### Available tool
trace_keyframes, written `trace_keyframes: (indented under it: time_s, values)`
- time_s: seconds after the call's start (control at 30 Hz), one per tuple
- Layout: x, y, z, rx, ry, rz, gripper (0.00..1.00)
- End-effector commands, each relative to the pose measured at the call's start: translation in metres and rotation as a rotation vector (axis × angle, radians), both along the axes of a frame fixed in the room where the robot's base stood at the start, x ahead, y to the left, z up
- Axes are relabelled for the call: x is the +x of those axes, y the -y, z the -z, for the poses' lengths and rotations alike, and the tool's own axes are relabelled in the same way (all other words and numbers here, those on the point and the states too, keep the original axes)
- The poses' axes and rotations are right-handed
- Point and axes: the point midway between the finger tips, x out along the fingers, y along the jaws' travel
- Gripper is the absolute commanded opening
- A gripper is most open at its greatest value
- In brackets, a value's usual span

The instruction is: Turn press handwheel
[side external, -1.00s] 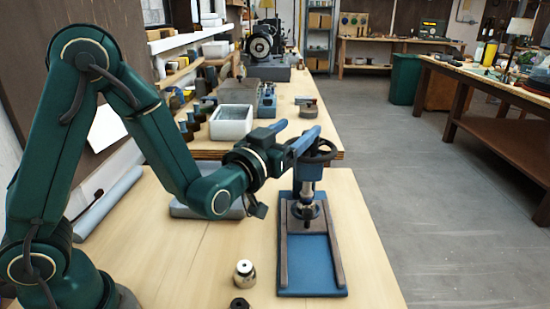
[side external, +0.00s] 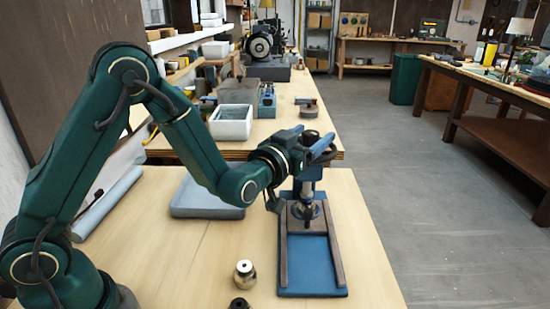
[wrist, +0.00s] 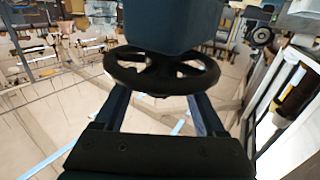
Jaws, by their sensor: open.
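The blue press stands on a blue base plate (side external: 307,270) with brown side rails at the front of the bench. Its black handwheel (wrist: 158,90) is a spoked ring below a dark blue block (wrist: 170,25) in the wrist view. My gripper (side external: 321,148) is at the top of the press in the side view and partly hides the wheel. In the wrist view, its two blue fingers (wrist: 157,100) are apart, one toward each side of the wheel. I cannot tell whether either finger touches the rim.
A white bin (side external: 231,123) sits on the bench beyond. The wooden bench top between them is clear.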

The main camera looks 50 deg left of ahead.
Motion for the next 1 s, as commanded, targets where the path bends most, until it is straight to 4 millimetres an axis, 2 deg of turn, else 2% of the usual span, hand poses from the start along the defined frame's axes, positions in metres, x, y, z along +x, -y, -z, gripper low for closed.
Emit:
trace_keyframes:
  time_s: [0.07, 0.1, 0.23, 0.27, 0.67, 1.0]
  values:
    - [-0.0001, 0.0, 0.0001, 0.0, 0.0, 0.0, 0.68]
    - [-0.0001, 0.0, 0.0001, 0.0, 0.0, 0.0, 0.53]
    - [-0.0002, 0.0, 0.0, 0.0, 0.0, 0.0, 0.03]
    - [-0.0002, -0.0001, 0.0, 0.0, 0.0, 0.0, 0.0]
    - [-0.0003, -0.0021, -0.0001, 0.0, 0.0, 0.054, 0.0]
    - [0.0004, -0.0043, -0.001, 0.001, 0.002, 0.273, 0.0]
